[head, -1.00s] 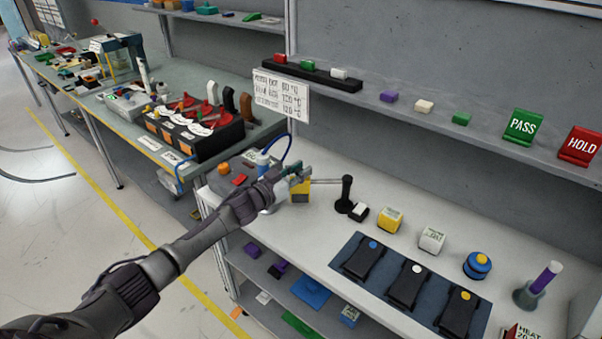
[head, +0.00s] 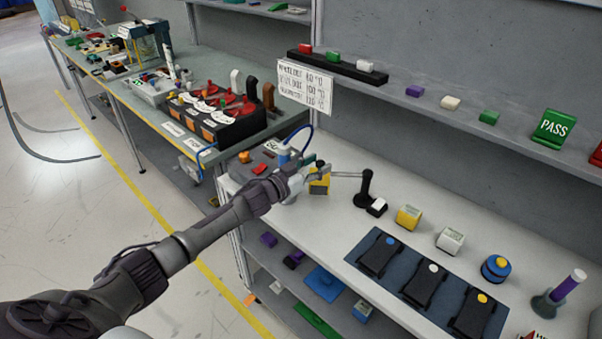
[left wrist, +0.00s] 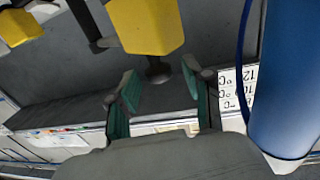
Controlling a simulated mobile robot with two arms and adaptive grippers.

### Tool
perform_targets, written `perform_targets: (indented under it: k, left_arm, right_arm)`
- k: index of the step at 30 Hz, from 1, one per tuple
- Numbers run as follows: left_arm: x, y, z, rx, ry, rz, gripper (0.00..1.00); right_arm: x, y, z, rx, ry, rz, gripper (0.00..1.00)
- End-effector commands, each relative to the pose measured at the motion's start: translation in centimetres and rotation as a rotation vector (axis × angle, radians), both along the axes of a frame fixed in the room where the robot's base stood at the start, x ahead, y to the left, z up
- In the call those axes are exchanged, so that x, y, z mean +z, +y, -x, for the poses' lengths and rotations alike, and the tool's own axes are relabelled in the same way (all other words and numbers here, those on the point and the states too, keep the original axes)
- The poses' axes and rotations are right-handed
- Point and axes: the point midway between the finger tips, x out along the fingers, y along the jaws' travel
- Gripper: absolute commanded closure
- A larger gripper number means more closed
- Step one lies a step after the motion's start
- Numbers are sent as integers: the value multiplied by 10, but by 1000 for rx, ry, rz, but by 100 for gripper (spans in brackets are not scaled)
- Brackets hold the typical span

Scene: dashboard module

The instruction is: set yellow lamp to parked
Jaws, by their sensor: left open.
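The yellow lamp (head: 319,186) is a yellow block-like head beside my left gripper, above the white bench. A thin grey rod runs from this spot right to a black post (head: 365,188). My left gripper (head: 308,174) is open at the lamp and partly covers it. In the left wrist view the lamp (left wrist: 146,24) fills the top centre, just past the open green-padded fingers (left wrist: 160,88). I see a gap between the fingers, with nothing held. I cannot tell whether a finger touches the lamp. My right gripper is not in view.
A blue-and-white bottle (head: 284,158) stands close behind my left gripper; it is large in the left wrist view (left wrist: 283,85). A white-and-black block (head: 377,207), a yellow block (head: 409,216) and a dark mat (head: 362,247) with modules lie to the right. A shelf is above.

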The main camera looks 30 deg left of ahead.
Motion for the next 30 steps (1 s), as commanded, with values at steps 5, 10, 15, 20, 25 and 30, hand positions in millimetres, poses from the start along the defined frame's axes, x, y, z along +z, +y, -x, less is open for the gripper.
perform_targets:
  k: [5, 10, 15, 20, 25, 30]
  left_arm:
    - [-2, 15, 37, -1, 4, -5, 49]
    - [-2, 28, 70, -1, 4, -3, 49]
    - [-1, 36, 89, 0, 2, -3, 49]
    - [0, 39, 96, 0, 1, -2, 49]
    - [0, 39, 97, 0, 0, -2, 49]
    - [1, 37, 97, -5, -10, -12, 66]
  right_arm:
    - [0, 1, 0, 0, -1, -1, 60]
    - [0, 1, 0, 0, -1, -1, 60]
    - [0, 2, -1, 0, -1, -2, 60]
    - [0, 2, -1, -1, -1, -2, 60]
    - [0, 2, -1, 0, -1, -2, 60]
    - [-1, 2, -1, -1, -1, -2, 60]
